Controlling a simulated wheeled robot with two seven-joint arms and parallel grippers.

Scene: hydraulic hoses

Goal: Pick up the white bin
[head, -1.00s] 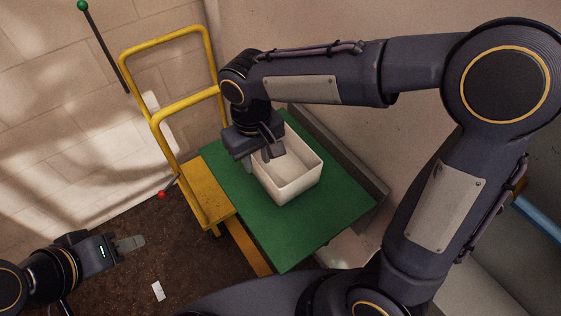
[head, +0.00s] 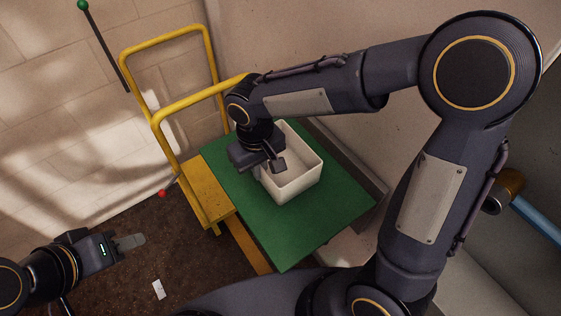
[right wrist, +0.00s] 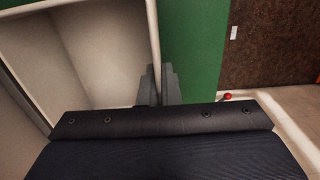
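The white bin (head: 298,182) is an open, empty-looking box on the green top (head: 310,228) of a yellow-framed cart. My right gripper (head: 268,168) is at the bin's left wall, with one finger inside and one outside. In the right wrist view the bin (right wrist: 100,60) fills the upper left, and my right gripper's fingers (right wrist: 160,85) are close together with the rim between them. They look shut on that wall. My left gripper (head: 130,242) is at the lower left, away from the bin; its finger gap does not show.
The cart's yellow handle (head: 185,108) rises on the left of the green top. A wall stands close behind the cart. A blue pipe (head: 535,218) is at the right. A small white card (head: 158,289) lies on the brown floor.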

